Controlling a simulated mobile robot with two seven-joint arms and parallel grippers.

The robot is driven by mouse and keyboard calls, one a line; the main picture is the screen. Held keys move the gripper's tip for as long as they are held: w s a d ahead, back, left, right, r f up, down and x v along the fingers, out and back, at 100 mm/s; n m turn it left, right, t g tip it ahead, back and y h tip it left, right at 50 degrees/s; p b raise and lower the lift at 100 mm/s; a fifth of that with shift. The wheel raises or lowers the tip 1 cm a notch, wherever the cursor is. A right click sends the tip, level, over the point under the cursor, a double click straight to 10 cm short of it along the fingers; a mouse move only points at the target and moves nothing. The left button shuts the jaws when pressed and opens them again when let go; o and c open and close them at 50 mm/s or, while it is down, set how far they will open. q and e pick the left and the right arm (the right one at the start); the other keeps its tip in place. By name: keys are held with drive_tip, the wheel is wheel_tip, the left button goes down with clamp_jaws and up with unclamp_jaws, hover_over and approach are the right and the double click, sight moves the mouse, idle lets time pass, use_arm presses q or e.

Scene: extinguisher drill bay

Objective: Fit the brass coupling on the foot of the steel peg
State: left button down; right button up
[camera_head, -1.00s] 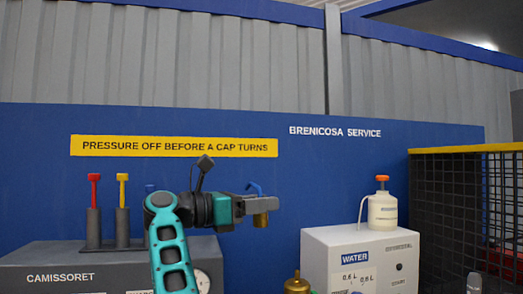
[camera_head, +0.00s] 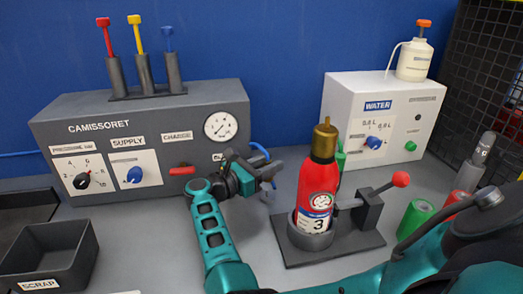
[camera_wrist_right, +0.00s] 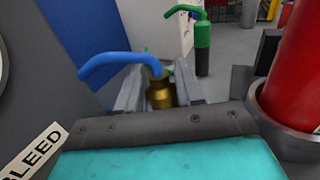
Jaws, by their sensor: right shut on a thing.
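My right gripper (camera_head: 268,174) is low between the grey panel and the red extinguisher in the head view. In the right wrist view its two grey fingers (camera_wrist_right: 160,92) are shut on the brass coupling (camera_wrist_right: 161,96), a small brass piece. A blue curved hook (camera_wrist_right: 122,60) stands at its top; it also shows above the fingers in the head view (camera_head: 260,150). The brass itself is hidden in the head view. I cannot pick out the steel peg with certainty. My left gripper is not in view.
The red extinguisher (camera_head: 315,190) with a brass top stands in a dark clamp base (camera_head: 340,246) close right of the gripper. The CAMISSORET panel (camera_head: 100,135) stands behind left, the white WATER box (camera_head: 345,100) behind right. A SCRAP bin (camera_head: 75,262) is lower left.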

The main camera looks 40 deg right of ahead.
drive_tip(key=shift+f, duration=2.45)
drive_tip(key=shift+f+b, duration=0.5)
drive_tip(key=shift+b, duration=0.5)
drive_tip(key=o, duration=1.2)
drive_tip(key=shift+a, duration=0.1)
